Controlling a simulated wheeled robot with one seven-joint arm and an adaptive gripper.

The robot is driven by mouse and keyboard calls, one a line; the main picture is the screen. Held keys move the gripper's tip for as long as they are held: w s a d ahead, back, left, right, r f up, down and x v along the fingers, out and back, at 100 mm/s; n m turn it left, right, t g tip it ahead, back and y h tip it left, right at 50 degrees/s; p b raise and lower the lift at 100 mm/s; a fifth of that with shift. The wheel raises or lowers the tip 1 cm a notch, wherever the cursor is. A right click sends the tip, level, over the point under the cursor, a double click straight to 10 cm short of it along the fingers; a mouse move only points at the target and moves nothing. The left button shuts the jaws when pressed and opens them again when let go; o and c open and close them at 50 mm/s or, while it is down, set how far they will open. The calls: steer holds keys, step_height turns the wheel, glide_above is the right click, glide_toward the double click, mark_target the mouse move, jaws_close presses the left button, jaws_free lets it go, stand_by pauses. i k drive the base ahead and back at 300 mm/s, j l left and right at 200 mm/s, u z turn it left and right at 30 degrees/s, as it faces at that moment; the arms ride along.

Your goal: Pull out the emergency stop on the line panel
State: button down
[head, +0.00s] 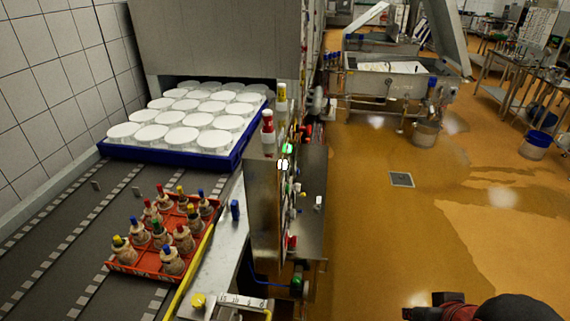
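The line panel (265,205) is a steel box standing at the right edge of the conveyor in the head view. Its control face points right and is seen almost edge-on. A lit green light (288,148) and a white round control (282,164) show near its top. A red control (291,241) sits low on that face and may be the emergency stop, but I cannot tell whether it is pressed in or out. Dark rounded and reddish parts at the bottom right look like my own arm. My gripper's fingers cannot be made out.
The orange floor (370,235) right of the panel is open, with a drain (401,180).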

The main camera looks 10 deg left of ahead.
mark_target(308, 129)
steer(key=l+u, duration=0.95)
steer(key=i+l, duration=0.05)
steer(key=l, duration=0.05)
